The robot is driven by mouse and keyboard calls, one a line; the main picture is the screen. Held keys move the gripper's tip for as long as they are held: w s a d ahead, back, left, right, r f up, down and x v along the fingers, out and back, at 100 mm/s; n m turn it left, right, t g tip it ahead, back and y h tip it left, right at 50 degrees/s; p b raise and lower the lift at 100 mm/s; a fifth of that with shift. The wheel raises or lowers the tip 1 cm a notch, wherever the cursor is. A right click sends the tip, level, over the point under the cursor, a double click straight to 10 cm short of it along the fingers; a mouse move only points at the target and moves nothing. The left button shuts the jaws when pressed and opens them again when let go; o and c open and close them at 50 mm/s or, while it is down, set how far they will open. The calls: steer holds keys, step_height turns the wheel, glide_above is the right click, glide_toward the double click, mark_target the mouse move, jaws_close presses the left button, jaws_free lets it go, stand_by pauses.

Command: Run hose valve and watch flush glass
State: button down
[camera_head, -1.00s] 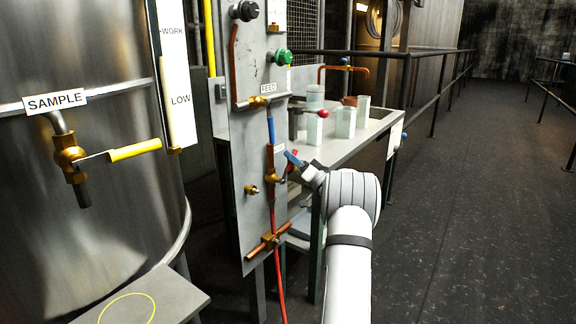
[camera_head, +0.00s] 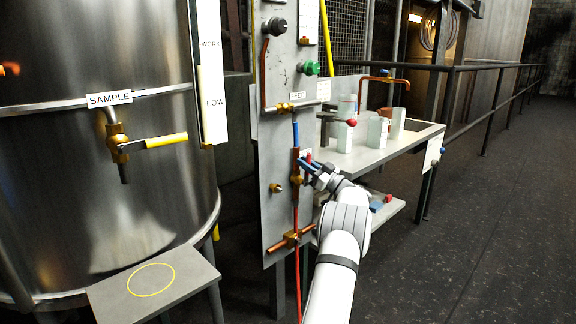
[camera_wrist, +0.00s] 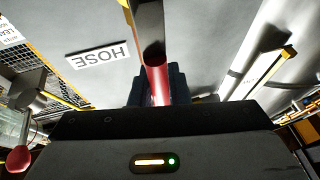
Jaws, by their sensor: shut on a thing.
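The hose valve (camera_head: 297,180) is a brass fitting on the grey upright panel (camera_head: 270,215), with a blue line above it and a red hose (camera_head: 298,262) running down below. My gripper (camera_head: 307,165) is at this valve and shut on its red handle (camera_head: 309,157). In the wrist view the red handle (camera_wrist: 157,84) goes in between my dark fingers, which hide its end. A white HOSE label (camera_wrist: 97,56) is on the panel beside it. I cannot tell which part is the flush glass.
A steel tank (camera_head: 90,190) with a yellow-handled SAMPLE valve (camera_head: 150,142) stands at left, a small grey stand (camera_head: 105,300) before it. A bench (camera_head: 375,155) with pale containers is right of the panel. The floor at right is clear.

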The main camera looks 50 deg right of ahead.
steer(key=shift+s+d, duration=0.15)
steer(key=shift+s, duration=0.55)
steer(key=c, duration=1.7)
jaws_free()
steer(key=shift+w+r, duration=0.1)
steer(key=shift+r, duration=0.1)
steer(key=o, duration=0.3)
steer(key=shift+w, duration=0.15)
steer(key=a+p+v, duration=0.1)
steer(key=p+v, duration=0.1)
steer(key=v, duration=0.5)
steer(key=shift+s+d+f, duration=0.25)
steer(key=shift+s+d, duration=0.15)
